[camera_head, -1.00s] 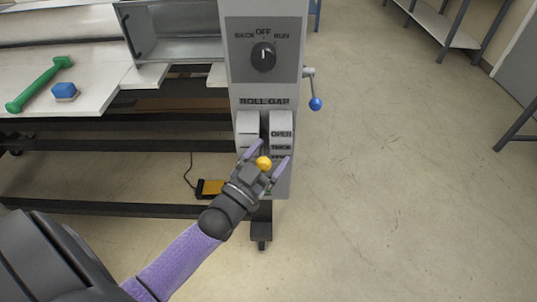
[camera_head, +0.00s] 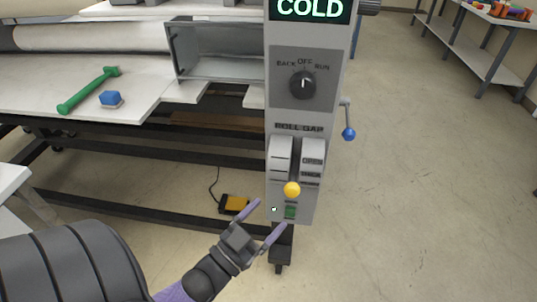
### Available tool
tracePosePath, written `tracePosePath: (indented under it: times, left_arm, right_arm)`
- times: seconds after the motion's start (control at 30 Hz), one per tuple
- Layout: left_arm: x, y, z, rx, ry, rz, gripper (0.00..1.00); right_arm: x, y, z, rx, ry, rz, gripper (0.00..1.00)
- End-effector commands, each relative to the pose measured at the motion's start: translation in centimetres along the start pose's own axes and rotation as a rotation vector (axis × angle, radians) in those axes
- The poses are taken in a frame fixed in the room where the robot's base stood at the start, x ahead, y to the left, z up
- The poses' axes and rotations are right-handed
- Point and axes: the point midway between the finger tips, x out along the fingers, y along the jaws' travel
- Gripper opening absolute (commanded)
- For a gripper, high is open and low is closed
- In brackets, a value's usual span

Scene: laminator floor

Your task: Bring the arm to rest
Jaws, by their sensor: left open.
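My left gripper (camera_head: 262,220) is open and empty, its two purple fingers apart. It is in front of and below the yellow knob (camera_head: 292,190) of the roll gap lever, with a visible gap between them. My left arm (camera_head: 185,288) comes in from the lower left. The knob sits low in the slot between the scale plates, near the bottom of the grey control panel (camera_head: 308,127). My right gripper is not in view.
The panel carries a rotary switch (camera_head: 302,84), a display reading COLD (camera_head: 310,9) and a blue-ended crank (camera_head: 348,133). A yellow pedal (camera_head: 236,205) is on the floor. Floor at right is clear.

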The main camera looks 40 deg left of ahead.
Motion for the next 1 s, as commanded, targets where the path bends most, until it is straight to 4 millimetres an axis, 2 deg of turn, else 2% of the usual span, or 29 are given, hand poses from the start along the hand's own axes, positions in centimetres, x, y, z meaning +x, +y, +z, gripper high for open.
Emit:
tracePosePath:
  times: [0.17,0.23,0.27,0.33,0.37,0.4,0.43,0.47,0.5,0.57,0.6,0.7,0.8,0.9,1.0]
  left_arm:
    - [0.0,0.0,0.0,0.000,0.000,0.000,0.84]
    - [-0.2,0.1,0.8,-0.002,-0.030,0.001,0.84]
    - [-0.5,0.3,1.8,-0.005,-0.068,0.001,0.84]
    - [-2.0,1.2,5.9,-0.016,-0.229,0.007,0.84]
    - [-3.2,1.8,8.3,-0.023,-0.326,0.014,0.84]
    - [-5.3,2.8,11.7,-0.032,-0.474,0.026,0.84]
    - [-7.3,3.7,14.2,-0.040,-0.593,0.038,0.84]
    - [-9.4,4.6,16.4,-0.046,-0.710,0.053,0.84]
    - [-12.6,5.9,19.1,-0.052,-0.866,0.076,0.84]
    - [-17.6,7.8,22.0,-0.055,-1.088,0.116,0.84]
    - [-20.9,8.9,23.4,-0.055,-1.227,0.144,0.84]
    - [-28.2,10.8,24.7,-0.039,-1.513,0.210,0.84]
    - [-33.0,11.7,24.6,-0.019,-1.694,0.257,0.84]
    - [-34.9,11.9,24.4,-0.007,-1.771,0.278,0.84]
    - [-35.2,11.9,24.3,-0.005,-1.781,0.280,0.84]
  right_arm:
    - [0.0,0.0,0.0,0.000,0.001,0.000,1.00]
    - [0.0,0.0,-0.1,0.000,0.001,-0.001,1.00]
    - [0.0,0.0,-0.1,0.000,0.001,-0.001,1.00]
    - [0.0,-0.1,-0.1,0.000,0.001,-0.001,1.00]
    - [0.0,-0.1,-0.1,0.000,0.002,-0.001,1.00]
    - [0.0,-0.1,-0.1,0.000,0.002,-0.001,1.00]
    - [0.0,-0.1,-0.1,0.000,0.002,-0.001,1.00]
    - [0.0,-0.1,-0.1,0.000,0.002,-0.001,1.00]
    - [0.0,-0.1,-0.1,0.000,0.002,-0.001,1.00]
    - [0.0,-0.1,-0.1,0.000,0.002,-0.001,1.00]
    - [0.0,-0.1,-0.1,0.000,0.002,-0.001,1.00]
    - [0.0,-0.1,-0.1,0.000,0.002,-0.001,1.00]
    - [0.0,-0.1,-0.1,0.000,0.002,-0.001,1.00]
    - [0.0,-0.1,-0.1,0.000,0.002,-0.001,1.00]
    - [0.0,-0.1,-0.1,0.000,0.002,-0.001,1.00]
